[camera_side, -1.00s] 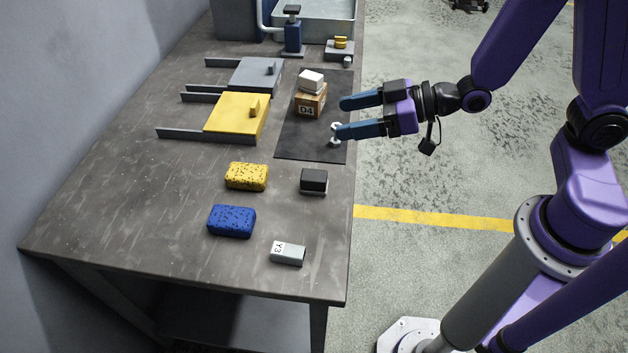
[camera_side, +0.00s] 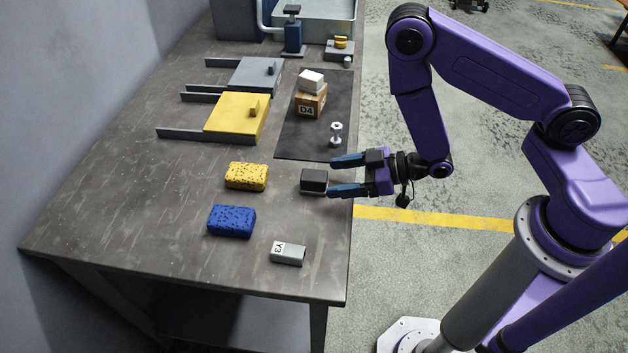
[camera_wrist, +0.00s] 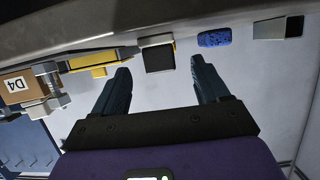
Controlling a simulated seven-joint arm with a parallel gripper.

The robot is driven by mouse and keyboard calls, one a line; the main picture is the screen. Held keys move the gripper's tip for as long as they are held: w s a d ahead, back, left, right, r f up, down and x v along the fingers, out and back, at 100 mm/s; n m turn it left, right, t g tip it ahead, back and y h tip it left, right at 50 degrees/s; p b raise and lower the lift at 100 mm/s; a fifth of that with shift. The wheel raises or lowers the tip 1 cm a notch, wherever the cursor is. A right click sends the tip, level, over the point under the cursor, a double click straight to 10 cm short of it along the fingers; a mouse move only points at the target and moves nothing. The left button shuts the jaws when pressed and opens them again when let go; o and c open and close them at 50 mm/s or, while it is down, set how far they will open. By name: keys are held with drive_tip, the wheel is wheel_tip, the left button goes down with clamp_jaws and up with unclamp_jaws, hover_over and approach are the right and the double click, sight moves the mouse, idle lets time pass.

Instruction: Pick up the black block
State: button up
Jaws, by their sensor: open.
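The black block (camera_side: 313,180) sits near the right edge of the workbench, with a light grey layer showing along its bottom. In the wrist view the black block (camera_wrist: 159,58) appears ahead of the fingers, between them and toward the top. My gripper (camera_side: 338,176) is open and empty, just right of the block at the bench edge, with its blue fingers pointing left toward it. In the wrist view my gripper (camera_wrist: 158,77) shows a clear gap between its two fingers. Nothing is held. I cannot tell whether a fingertip touches the block.
A yellow sponge (camera_side: 247,176) and a blue sponge (camera_side: 232,221) lie left of the block. A grey Y3 block (camera_side: 288,254) is nearer the front. A bolt-like metal piece (camera_side: 336,134) and a D4 box (camera_side: 311,100) with a white block on top (camera_side: 311,81) stand on the dark mat (camera_side: 296,147).

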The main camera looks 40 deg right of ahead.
sight(314, 181)
drive_tip(key=shift+x, duration=3.15)
drive_tip(key=c, duration=1.1)
